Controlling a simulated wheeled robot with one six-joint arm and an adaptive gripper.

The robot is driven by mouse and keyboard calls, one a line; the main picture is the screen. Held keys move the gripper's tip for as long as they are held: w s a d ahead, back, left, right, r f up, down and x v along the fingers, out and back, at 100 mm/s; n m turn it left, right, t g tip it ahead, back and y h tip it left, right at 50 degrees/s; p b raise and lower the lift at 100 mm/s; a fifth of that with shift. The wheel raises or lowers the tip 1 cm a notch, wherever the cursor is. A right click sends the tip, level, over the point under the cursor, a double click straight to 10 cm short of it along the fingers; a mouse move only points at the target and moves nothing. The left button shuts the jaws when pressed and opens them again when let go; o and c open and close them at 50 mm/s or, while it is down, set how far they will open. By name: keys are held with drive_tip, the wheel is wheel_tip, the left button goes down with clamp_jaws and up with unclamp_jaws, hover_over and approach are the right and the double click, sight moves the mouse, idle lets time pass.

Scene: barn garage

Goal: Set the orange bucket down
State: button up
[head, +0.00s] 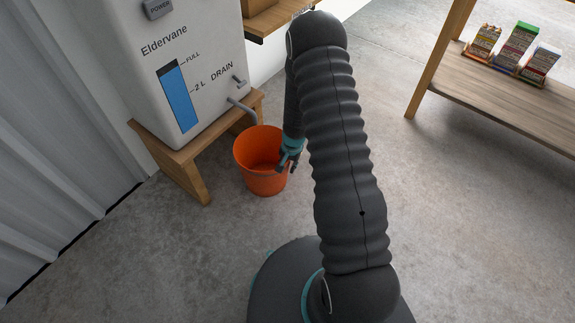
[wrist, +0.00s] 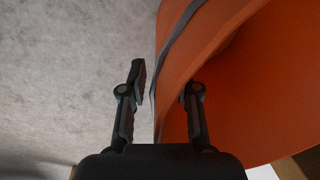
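The orange bucket (head: 248,165) stands upright in the head view and appears to rest on the concrete floor, beside the wooden stand and below the drain spout. My gripper (head: 289,162) is at the bucket's right side. In the wrist view the bucket (wrist: 265,95) fills the right, with a grey band, perhaps its handle, along its edge. My gripper (wrist: 166,88) has its fingers apart, one outside the bucket wall and one on the orange side. A gap shows between the left finger and the wall.
A white Eldervane tank (head: 190,75) with a blue level gauge sits on the wooden stand (head: 190,165). Its drain spout (head: 243,108) reaches over the bucket. A wooden shelf (head: 500,90) with several small cartons stands at the right. Floor in front is clear.

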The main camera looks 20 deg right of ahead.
drive_tip(key=s+a+r+n+t+p, duration=0.15)
drive_tip(key=s+r, duration=0.25)
drive_tip(key=r, duration=1.4)
drive_tip(key=s+a+r+n+t, duration=0.1)
drive_tip(key=s+r+n, duration=0.15)
drive_tip(key=r, duration=1.65)
drive_tip(key=s+r+n+t, duration=0.1)
drive_tip(key=s+r+n, duration=0.1)
drive_tip(key=s+r, duration=0.4)
drive_tip(key=s+r+n+t+h, duration=0.1)
drive_tip(key=s+r, duration=0.6)
drive_tip(key=s, duration=0.8)
drive_tip(key=shift+s+a+r+n, duration=0.15)
drive_tip(key=shift+a+r+n, duration=0.15)
drive_tip(key=shift+a+n, duration=0.15)
